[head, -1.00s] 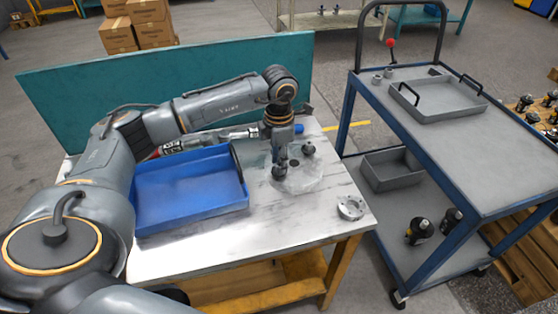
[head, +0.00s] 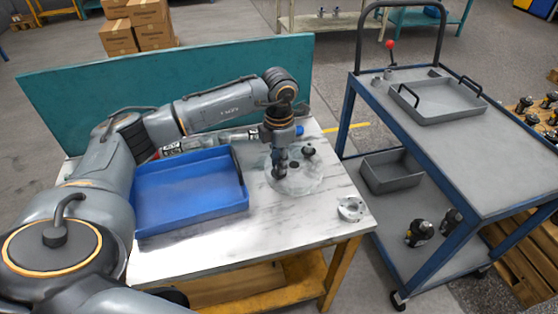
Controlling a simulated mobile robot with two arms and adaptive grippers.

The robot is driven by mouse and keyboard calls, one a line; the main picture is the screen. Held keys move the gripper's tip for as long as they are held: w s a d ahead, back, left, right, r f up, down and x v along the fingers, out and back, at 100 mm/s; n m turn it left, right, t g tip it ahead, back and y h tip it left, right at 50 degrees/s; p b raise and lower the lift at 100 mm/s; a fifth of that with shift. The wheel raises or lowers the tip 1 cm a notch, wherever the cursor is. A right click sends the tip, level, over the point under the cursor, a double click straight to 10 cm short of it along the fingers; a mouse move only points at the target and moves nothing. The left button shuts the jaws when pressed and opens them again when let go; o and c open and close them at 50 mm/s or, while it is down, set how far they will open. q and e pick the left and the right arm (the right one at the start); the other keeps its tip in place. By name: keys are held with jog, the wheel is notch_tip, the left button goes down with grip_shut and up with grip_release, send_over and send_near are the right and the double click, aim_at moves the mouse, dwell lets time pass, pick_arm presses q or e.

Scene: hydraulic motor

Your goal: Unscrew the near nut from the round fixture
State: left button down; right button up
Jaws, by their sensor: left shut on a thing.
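The round fixture (head: 300,184) is a pale, see-through disc lying on the table. A dark nut (head: 308,152) stands on its far right part, and a dark hole or stud shows near its middle. My left gripper (head: 280,170) points down over the near left part of the fixture. It is shut on the near nut, which its fingers mostly hide. My right gripper is not in view.
A blue tray (head: 190,226) is on the table left of the fixture. A metal flanged part (head: 351,208) lies at the table's right corner. A power tool (head: 215,140) lies behind my left arm. A blue-framed cart (head: 440,150) stands to the right.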

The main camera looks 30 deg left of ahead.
pick_arm(q)
jog(key=n, duration=0.4)
jog(key=shift+n+p, duration=0.3)
jog(key=shift+p, duration=0.05)
jog(key=shift+r+n+p, duration=0.15)
jog(key=shift+n+p, duration=0.3)
jog(key=shift+n, duration=1.85)
jog(key=c, duration=1.4)
grip_release()
jog(key=shift+c, duration=0.2)
